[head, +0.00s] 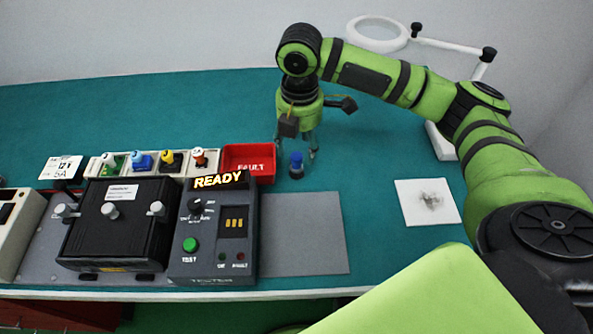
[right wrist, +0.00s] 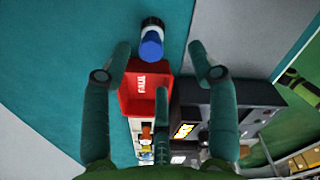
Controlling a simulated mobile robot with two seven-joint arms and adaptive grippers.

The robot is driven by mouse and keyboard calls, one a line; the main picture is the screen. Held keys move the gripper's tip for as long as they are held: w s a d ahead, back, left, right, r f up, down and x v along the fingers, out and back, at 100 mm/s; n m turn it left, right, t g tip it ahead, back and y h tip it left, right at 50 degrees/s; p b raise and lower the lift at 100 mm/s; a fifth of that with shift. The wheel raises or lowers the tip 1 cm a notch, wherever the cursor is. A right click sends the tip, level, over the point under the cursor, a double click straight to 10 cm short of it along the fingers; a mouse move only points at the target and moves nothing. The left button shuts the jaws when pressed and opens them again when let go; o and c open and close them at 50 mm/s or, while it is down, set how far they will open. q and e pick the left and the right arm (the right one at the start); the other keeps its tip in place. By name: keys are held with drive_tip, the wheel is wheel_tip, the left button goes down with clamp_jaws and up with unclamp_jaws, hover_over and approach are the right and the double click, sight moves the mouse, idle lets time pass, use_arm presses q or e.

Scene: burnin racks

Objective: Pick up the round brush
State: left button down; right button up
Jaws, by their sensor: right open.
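The round brush appears to be the small upright blue piece with a dark end (head: 296,163), standing on the green table mat just right of the red bin. In the right wrist view the blue and dark piece (right wrist: 151,42) shows near the top, between the lines of the spread fingers and a little beyond their tips. My right gripper (head: 298,148) points down just above and around it in the head view, with its fingers apart. It is open and holds nothing; I cannot tell whether a finger touches the piece. My left gripper is not in view.
A red FAULT bin (head: 248,178) stands close left of the brush. The tester (head: 213,245) marked READY, a black unit (head: 115,225) and coloured parts in white holders stand further left. A grey mat (head: 305,240) lies in front. A smudged white pad (head: 427,202) lies right.

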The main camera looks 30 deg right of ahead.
sight(297, 164)
drive_tip(key=shift+f+b, duration=0.3)
drive_tip(key=shift+f, duration=0.4)
drive_tip(key=shift+w+f, duration=0.1)
drive_tip(key=shift+f, duration=0.15)
drive_tip(key=shift+w+d+f+p, duration=0.1)
drive_tip(key=shift+w+f+p, duration=0.15)
drive_tip(key=shift+f, duration=0.6)
drive_tip(key=f+p, duration=0.1)
drive_tip(key=f, duration=0.3)
drive_tip(key=shift+w+f, duration=0.15)
drive_tip(key=shift+w, duration=0.05)
drive_tip(key=shift+f, duration=0.35)
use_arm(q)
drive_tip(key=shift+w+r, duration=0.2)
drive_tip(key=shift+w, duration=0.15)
use_arm(e)
clamp_jaws()
